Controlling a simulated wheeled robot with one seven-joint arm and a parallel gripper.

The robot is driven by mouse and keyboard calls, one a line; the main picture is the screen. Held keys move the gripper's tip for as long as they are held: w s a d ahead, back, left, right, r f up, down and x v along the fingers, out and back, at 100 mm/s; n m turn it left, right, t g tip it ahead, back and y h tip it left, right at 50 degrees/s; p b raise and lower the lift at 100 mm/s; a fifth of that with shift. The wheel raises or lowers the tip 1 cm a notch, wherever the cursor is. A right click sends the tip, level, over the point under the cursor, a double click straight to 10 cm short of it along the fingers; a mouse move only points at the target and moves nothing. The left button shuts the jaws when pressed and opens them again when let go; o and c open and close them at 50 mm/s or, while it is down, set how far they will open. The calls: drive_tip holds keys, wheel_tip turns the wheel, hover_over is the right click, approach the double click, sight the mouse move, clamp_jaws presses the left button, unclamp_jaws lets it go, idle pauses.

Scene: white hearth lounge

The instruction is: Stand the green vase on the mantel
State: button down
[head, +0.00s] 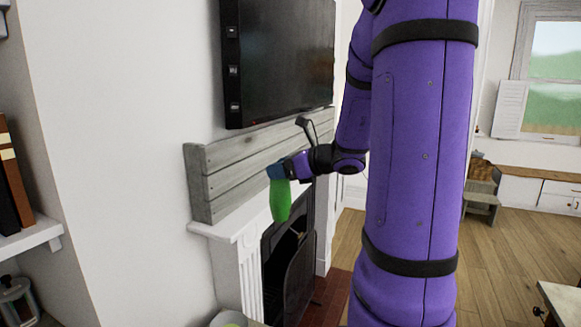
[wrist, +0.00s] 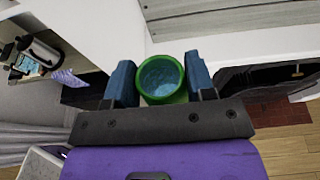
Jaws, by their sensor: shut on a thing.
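The green vase (head: 280,202) hangs upright from my gripper (head: 280,171) in the head view, in front of the fireplace. In the wrist view its round open rim (wrist: 162,77) sits between the two blue fingers of my gripper (wrist: 160,85), which are shut on it. The white mantel (head: 226,221) runs behind the vase, and its edge also shows in the wrist view (wrist: 200,48). The vase overlaps the mantel's front edge in the head view; I cannot tell the gap between them.
Grey planks (head: 230,165) stand along the back of the mantel, with a television (head: 285,60) above. The dark firebox (head: 290,265) is below. A bookshelf (head: 30,240) is at the left. The visible left part of the mantel top is clear.

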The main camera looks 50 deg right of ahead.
drive_tip(key=r+x, duration=0.1)
drive_tip(key=x, duration=0.4)
drive_tip(key=r+x, duration=0.1)
drive_tip(key=x, duration=0.4)
drive_tip(key=w+r+x, duration=0.1)
drive_tip(key=x, duration=0.4)
drive_tip(key=shift+w+d+f, duration=0.1)
drive_tip(key=shift+w+d, duration=0.15)
drive_tip(key=shift+w, duration=0.15)
drive_tip(key=shift+w+f, duration=0.1)
drive_tip(key=shift+f, duration=1.75)
drive_tip(key=shift+c, duration=2.4)
unclamp_jaws()
